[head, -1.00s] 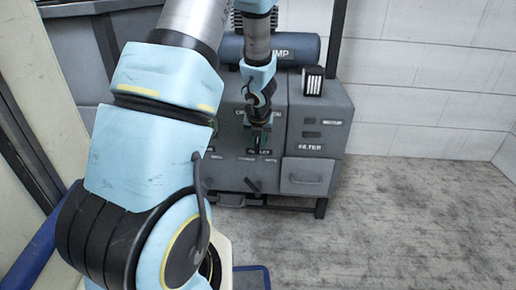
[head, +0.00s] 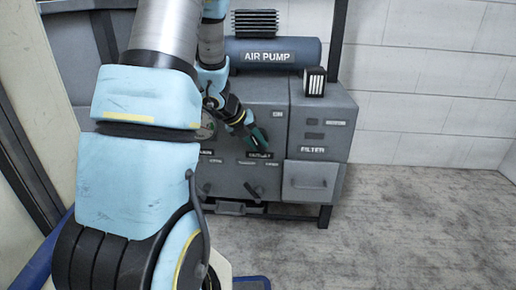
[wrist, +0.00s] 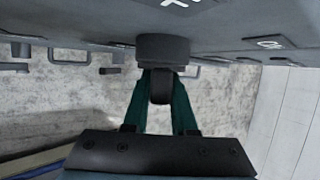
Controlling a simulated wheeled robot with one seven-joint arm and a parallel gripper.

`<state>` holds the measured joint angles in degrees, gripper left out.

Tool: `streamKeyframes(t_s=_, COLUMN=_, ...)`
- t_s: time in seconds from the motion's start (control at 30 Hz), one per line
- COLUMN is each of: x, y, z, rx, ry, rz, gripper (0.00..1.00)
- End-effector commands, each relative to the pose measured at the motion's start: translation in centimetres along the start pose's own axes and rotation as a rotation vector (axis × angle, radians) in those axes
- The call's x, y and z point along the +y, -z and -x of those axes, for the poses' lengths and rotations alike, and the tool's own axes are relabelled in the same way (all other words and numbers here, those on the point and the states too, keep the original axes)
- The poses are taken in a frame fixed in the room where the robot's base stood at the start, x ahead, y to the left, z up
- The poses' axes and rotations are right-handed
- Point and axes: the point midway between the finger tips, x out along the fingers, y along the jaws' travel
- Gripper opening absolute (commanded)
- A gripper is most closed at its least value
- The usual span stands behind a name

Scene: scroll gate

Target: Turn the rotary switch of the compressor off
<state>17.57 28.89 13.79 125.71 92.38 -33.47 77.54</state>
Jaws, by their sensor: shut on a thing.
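The compressor (head: 300,118) is a grey cabinet against the wall, with a blue tank marked AIR PUMP (head: 270,56) on top. In the wrist view its rotary switch (wrist: 163,47) is a dark round knob with a narrow grip, standing out from the panel. My gripper (wrist: 162,86) has its two green fingers on either side of that grip, shut on it. In the head view my gripper (head: 258,138) is at the panel, tilted down to the right, and hides the switch. An ON label (wrist: 271,43) lies right of the knob in the wrist view.
A gauge (head: 206,127) is partly hidden behind my wrist. A FILTER box with a drawer (head: 309,182) stands at the right of the panel. A dark lever (head: 252,190) sits low on the front. The floor at the right is clear.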

Motion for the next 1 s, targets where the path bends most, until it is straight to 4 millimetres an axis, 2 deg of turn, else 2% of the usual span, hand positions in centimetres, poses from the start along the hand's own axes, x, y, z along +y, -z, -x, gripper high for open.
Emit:
streamKeyframes(t_s=0.3, x=0.1, y=0.03, z=-0.08, rx=0.001, ry=0.11, rz=0.046, gripper=0.0)
streamKeyframes(t_s=0.83, x=0.03, y=0.04, z=-0.06, rx=0.002, ry=0.132, rz=0.055, gripper=0.0)
streamKeyframes(t_s=0.87, x=0.03, y=0.04, z=-0.06, rx=0.002, ry=0.132, rz=0.055, gripper=0.26)
streamKeyframes(t_s=1.0, x=0.04, y=0.04, z=-0.06, rx=0.002, ry=0.131, rz=0.054, gripper=0.42)
